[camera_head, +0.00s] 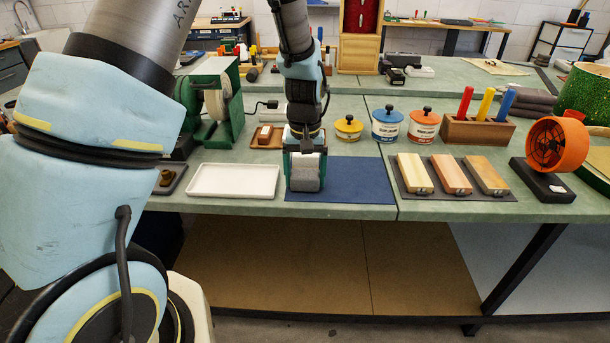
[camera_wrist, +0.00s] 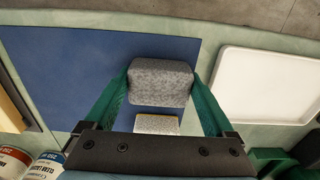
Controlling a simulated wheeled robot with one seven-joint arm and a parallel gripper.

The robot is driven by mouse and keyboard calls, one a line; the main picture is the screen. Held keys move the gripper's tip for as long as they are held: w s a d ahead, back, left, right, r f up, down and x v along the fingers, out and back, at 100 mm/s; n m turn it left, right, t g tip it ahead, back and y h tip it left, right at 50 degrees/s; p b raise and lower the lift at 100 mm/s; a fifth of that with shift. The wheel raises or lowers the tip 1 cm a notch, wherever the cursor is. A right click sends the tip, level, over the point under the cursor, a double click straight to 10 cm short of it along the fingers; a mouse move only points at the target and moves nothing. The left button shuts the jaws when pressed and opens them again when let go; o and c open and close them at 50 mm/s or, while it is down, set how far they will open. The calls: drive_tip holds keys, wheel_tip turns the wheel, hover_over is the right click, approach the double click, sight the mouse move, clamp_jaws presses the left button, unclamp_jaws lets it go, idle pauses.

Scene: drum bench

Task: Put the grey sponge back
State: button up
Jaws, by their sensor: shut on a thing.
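The grey sponge (camera_head: 306,178) is a speckled grey block held between the green fingers of my gripper (camera_head: 306,165). The wrist view shows the sponge (camera_wrist: 160,84) with one finger of my gripper (camera_wrist: 160,78) pressed on each side. The sponge is over the left edge of the blue mat (camera_head: 350,182), beside the white tray (camera_head: 233,181). I cannot tell whether the sponge touches the surface below.
A small pale block with a yellow edge (camera_wrist: 157,124) shows behind the sponge. Behind my gripper are a brown tray (camera_head: 258,144) and three lidded tins, one of them blue (camera_head: 387,124). Wooden blocks (camera_head: 452,176) lie right of the mat. A dark dish (camera_head: 178,172) stands far left.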

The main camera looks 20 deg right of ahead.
sight(305, 174)
drive_tip(key=shift+f, duration=0.2)
drive_tip(key=o, duration=1)
drive_tip(key=shift+r, duration=0.1)
wheel_tip(305, 174, up, 12)
drive_tip(key=b, duration=0.2)
drive_tip(key=shift+r, duration=0.15)
drive_tip(key=s+a+f+n, duration=0.1)
drive_tip(key=s+a+n, duration=0.1)
drive_tip(key=a, duration=1.3)
drive_tip(key=s+a+f+n+t, duration=0.1)
drive_tip(key=a, duration=1.4)
drive_tip(key=shift+s+f+n+t, duration=0.2)
drive_tip(key=shift+s+n+t, duration=0.1)
drive_tip(key=shift+s+n, duration=0.1)
